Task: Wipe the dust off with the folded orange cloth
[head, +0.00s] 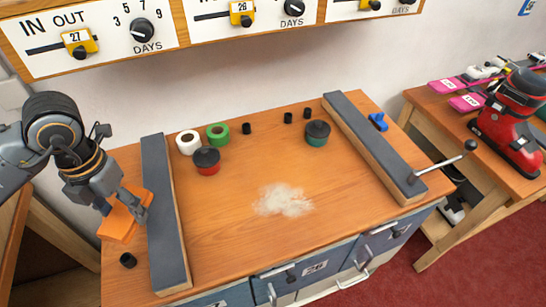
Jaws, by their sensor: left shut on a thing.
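The folded orange cloth (118,226) is at the left end of the wooden bench, just left of the long grey-topped bar. My left gripper (125,210) is shut on the cloth from above. I cannot tell whether the cloth touches the bench top. A pale patch of dust (283,200) lies on the bench top (245,235) right of centre, between the two bars. My right gripper is not in view.
Long grey-topped bars stand at left (166,215) and right (372,145). Behind the dust are white (188,142) and green (218,133) rolls, red (207,161) and teal (317,133) pots with dark tops, and small black cylinders. A lever (440,163) projects right.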

